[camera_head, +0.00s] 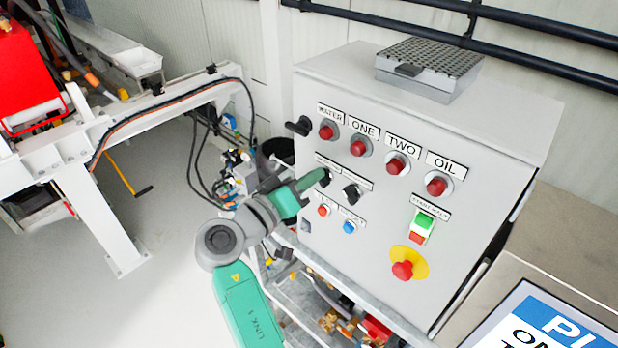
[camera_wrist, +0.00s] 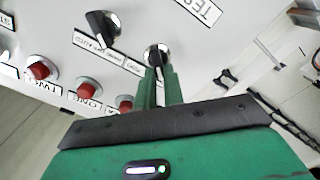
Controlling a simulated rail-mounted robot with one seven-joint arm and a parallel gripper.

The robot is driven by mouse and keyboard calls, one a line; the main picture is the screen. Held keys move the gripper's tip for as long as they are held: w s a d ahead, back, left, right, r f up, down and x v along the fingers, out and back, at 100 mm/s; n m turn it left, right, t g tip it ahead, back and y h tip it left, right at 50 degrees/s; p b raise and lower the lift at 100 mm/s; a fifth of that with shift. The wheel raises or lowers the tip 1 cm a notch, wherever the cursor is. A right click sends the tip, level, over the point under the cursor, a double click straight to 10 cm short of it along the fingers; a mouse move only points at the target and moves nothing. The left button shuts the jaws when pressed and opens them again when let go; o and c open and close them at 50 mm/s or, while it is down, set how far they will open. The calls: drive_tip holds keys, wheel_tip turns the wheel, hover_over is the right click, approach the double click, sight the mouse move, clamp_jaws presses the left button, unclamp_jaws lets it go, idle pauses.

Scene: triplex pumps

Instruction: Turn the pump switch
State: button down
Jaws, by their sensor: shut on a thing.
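A grey sloped control panel (camera_head: 385,225) carries two black rotary switches in its middle row, under small labels that I cannot read clearly. My gripper (camera_head: 318,178) reaches in from the left and is shut on the left black switch, which its fingertips partly hide. In the wrist view, the two green fingers of my gripper (camera_wrist: 161,78) are on either side of the knob of this held black switch (camera_wrist: 157,52). The right black switch (camera_head: 351,193) stands free; it also shows in the wrist view (camera_wrist: 103,27).
Several red lamps (camera_head: 358,147) labelled WATER, ONE, TWO and OIL sit above. A black handle (camera_head: 298,126) juts from the panel's left edge. Below are a red button (camera_head: 323,210), a blue button (camera_head: 349,227), a green-red switch (camera_head: 422,226) and a red emergency stop (camera_head: 402,270).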

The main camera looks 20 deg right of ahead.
drive_tip(key=c, duration=1.5)
unclamp_jaws()
drive_tip(key=b+v, duration=0.1)
drive_tip(key=v, duration=0.6)
drive_tip(key=shift+s+a, duration=0.15)
drive_tip(key=shift+a, duration=0.2)
